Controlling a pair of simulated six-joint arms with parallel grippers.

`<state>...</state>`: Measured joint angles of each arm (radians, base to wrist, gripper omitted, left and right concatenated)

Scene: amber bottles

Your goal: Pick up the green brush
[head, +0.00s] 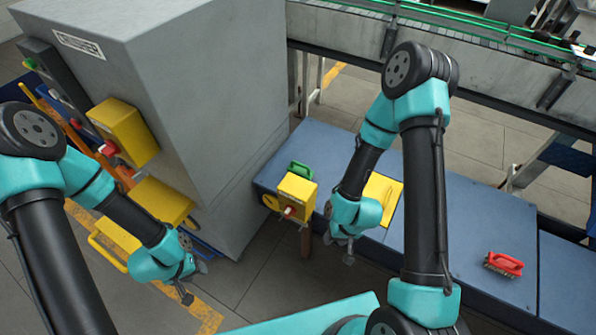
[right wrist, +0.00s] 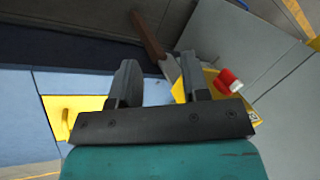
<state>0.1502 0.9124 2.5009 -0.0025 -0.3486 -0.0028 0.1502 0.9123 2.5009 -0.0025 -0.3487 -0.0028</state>
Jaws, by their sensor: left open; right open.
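The green brush (head: 300,169) lies on the blue bench top at its left end, partly hidden behind a yellow box with a red knob; only its green handle shows clearly. I cannot make it out in the right wrist view. My right gripper (head: 338,248) is open and empty beyond the near edge of the bench, to the right of and nearer than the brush. Its two fingers stand apart in the right wrist view (right wrist: 160,82). My left gripper (head: 194,283) is open and empty over the floor at the left, well away from the brush.
The yellow box (head: 296,197) is on the near side of the brush; its red knob (right wrist: 230,82) shows beside a right finger. A yellow panel (head: 383,199) is set in the blue bench (head: 447,190). A red brush (head: 504,264) lies farther right. A grey cabinet (head: 215,110) stands at left.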

